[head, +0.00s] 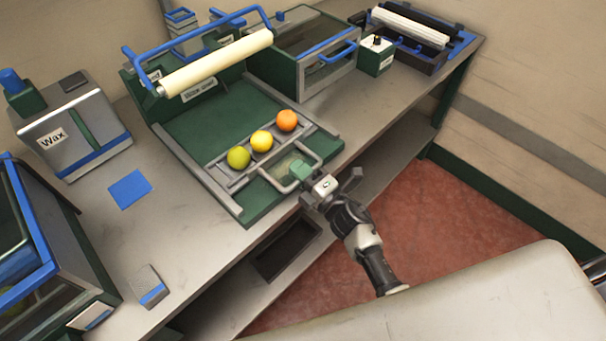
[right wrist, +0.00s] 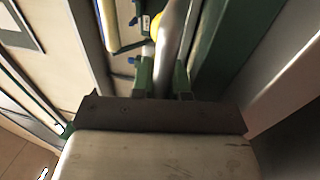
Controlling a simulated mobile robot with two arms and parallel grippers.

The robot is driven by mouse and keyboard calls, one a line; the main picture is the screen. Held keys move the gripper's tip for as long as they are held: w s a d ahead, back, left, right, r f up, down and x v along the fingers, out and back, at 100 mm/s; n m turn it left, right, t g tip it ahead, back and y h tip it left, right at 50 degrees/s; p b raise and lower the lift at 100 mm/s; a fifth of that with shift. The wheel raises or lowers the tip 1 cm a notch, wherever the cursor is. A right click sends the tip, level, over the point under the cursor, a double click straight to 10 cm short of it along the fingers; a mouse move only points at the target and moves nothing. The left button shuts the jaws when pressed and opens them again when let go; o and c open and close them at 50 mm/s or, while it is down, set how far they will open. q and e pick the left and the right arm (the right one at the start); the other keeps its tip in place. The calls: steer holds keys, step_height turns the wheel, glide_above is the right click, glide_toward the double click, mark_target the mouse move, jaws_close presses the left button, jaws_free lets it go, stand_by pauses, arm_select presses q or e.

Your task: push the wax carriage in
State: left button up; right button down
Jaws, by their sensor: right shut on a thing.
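The wax carriage (head: 233,183) is a grey frame on the green bed of the wax station (head: 186,133). A green, a yellow and an orange fruit (head: 286,120) lie in a row on it. Its looped grey handle (head: 270,180) reaches toward the bench's front edge. My right gripper (head: 299,169) is at the handle's front bar and shut on it. In the right wrist view the grey bar (right wrist: 170,45) runs between the green fingers (right wrist: 163,80). My left gripper is not in view.
A cream roller (head: 215,65) with a blue handle stands over the back of the bed. A Wax box (head: 75,135) and a blue pad (head: 129,189) are to the left. A glass-fronted box (head: 318,60) is behind right.

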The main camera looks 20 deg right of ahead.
steer(key=c, duration=1.1)
jaws_free()
steer(key=shift+s+d, duration=0.1)
steer(key=shift+s, duration=0.05)
steer(key=shift+s+f, duration=0.1)
steer(key=shift+s+d, duration=0.1)
steer(key=shift+s, duration=0.05)
steer(key=b+v, duration=0.1)
steer(key=v, duration=1.4)
steer(key=shift+s+d+f+m+g+h+p, duration=0.55)
steer(key=shift+s+f+m+g+h, duration=0.65)
steer(key=shift+f+m, duration=1.7)
steer(key=shift+s+d+f+m+g+h+p, duration=0.6)
steer(key=shift+f+m+h, duration=1)
steer(key=shift+f, duration=2.55)
steer(key=shift+s+d+f+m+g+h+p, duration=0.25)
steer(key=shift+s+f+m+g+h+p, duration=0.75)
steer(key=shift+f+m, duration=1.95)
